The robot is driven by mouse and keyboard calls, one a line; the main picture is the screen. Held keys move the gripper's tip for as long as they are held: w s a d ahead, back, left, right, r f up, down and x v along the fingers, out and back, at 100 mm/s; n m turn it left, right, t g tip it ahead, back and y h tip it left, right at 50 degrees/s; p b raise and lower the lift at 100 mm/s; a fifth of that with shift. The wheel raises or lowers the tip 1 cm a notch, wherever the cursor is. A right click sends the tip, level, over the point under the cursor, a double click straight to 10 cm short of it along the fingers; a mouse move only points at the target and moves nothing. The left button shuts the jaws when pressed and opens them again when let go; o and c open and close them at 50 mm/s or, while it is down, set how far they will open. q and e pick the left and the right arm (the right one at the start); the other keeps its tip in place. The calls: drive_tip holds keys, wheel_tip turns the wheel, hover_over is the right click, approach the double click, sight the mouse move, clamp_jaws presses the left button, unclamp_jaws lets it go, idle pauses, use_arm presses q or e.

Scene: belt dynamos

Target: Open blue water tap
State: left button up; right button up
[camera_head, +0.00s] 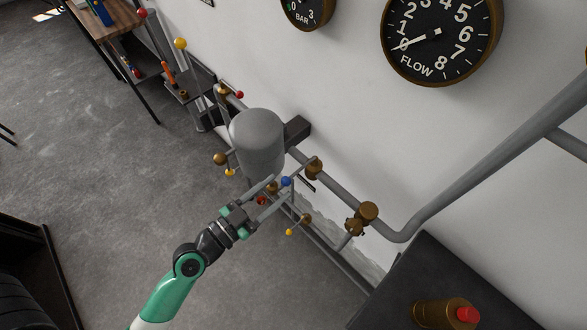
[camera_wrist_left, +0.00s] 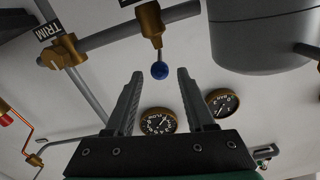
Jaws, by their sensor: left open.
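The blue tap shows as a small blue ball knob (camera_head: 286,181) near the pipes beside the grey tank in the head view. In the left wrist view the blue knob (camera_wrist_left: 160,71) is on a short stem from a brass valve body (camera_wrist_left: 150,20) on a grey pipe. My left gripper (camera_head: 279,188) is open, its two fingers pointing toward the knob. In the wrist view the knob appears between the fingertips, with a gap on either side. I cannot tell whether the knob is fully between the fingers in depth. My right gripper is not in view.
A grey tank (camera_head: 257,142) stands just behind the knob. Pipes with other brass valves (camera_head: 368,211) and red and yellow knobs surround it. A flow gauge (camera_head: 440,38) hangs on the white wall. A dark cabinet (camera_head: 400,290) is at lower right.

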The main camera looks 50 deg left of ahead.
sight(285, 183)
use_arm(q)
drive_tip(key=w+p, duration=0.1)
drive_tip(key=w, duration=0.5)
drive_tip(key=shift+w+a, duration=0.1)
drive_tip(key=shift+w, duration=0.2)
drive_tip(key=shift+c, duration=0.2)
clamp_jaws()
idle(0.8)
